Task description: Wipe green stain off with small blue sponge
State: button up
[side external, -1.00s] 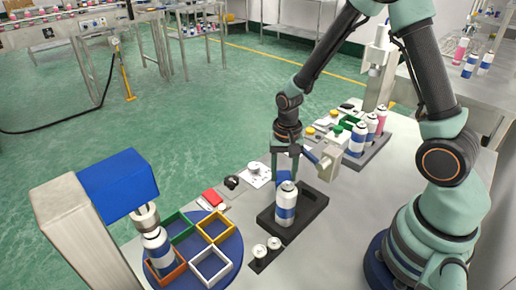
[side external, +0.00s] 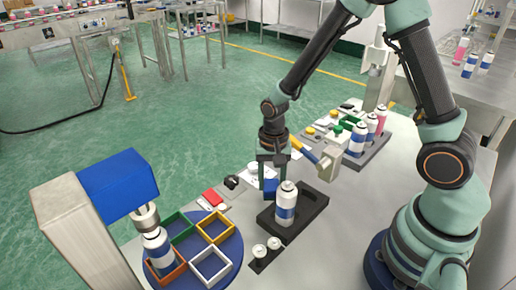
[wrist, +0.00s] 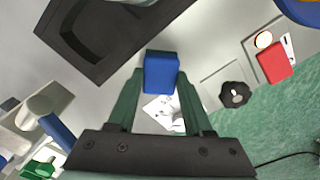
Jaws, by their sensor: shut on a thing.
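My gripper (side external: 270,184) is shut on the small blue sponge (side external: 270,190), low over the bench just behind and left of the white-and-blue can. In the wrist view the sponge (wrist: 161,73) sits between the two green fingertips (wrist: 160,85). A white card-like patch (wrist: 162,112) lies below it, partly hidden by the sponge and fingers. I cannot make out a green stain in either view. Whether the sponge touches the bench is unclear.
The can (side external: 286,197) stands upright in a black tray (side external: 310,204), close to my gripper. A turntable (side external: 231,266) with coloured frames stands at front left.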

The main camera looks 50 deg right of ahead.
jog(key=shift+a, duration=0.65)
jog(key=shift+d, duration=0.15)
jog(key=shift+d+f, duration=0.15)
jog(key=shift+d, duration=1.35)
jog(key=shift+s+d, duration=0.1)
jog(key=shift+d, duration=1.35)
jog(key=shift+r, duration=3.15)
